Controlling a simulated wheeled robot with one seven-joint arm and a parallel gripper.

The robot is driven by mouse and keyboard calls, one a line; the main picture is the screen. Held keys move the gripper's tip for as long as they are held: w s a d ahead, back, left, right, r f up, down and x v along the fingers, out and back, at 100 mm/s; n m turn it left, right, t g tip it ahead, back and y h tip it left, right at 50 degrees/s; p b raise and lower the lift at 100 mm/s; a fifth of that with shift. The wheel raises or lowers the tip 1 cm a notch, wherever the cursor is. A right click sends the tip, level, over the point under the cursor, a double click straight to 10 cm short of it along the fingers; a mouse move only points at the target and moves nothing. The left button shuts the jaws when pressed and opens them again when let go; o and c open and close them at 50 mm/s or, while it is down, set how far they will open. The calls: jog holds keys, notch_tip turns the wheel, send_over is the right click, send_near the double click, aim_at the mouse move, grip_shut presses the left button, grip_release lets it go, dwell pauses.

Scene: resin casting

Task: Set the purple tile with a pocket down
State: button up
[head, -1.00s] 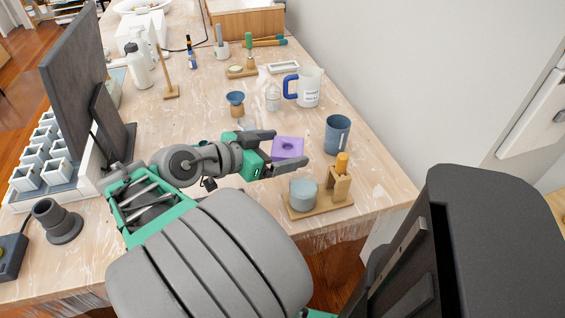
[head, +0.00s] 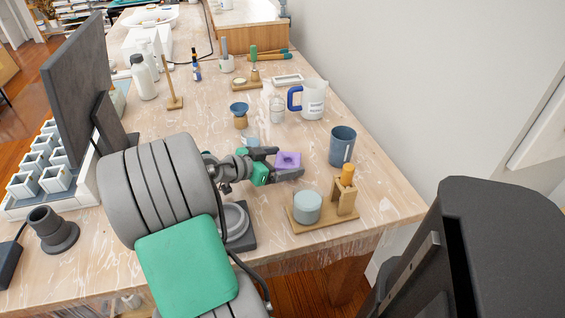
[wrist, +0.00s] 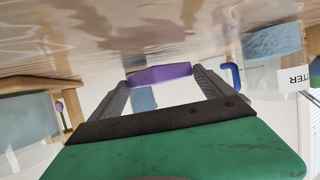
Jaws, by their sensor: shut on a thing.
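The purple tile (head: 288,160) is small and square with a round pocket in its upper face. My gripper (head: 285,163) is shut on it, with one finger on its far side and one on its near side. In the wrist view the tile (wrist: 160,74) shows as a thin purple slab between the two fingertips. It looks close to the tabletop, but I cannot tell whether it touches.
A blue-grey cup (head: 342,147) stands right of the tile. A wooden stand (head: 322,222) with a pale blue cylinder (head: 307,206) is in front.

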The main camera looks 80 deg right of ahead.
jog(key=shift+f, duration=0.1)
jog(key=shift+f+b, duration=0.4)
jog(key=shift+b, duration=0.15)
jog(key=shift+f, duration=0.1)
jog(key=o, duration=1.1)
jog(key=shift+o, duration=0.2)
jog(key=shift+w+a+r+p, duration=0.1)
jog(key=shift+w+r+p, duration=0.05)
jog(key=shift+r+p, duration=0.3)
jog(key=shift+w+a+r+p, duration=0.1)
jog(key=shift+r+p, duration=0.25)
jog(key=shift+r, duration=0.1)
jog(key=v, duration=1.1)
jog(key=shift+a+f+p, duration=0.1)
jog(key=shift+a+p, duration=0.15)
jog(key=shift+p, duration=0.15)
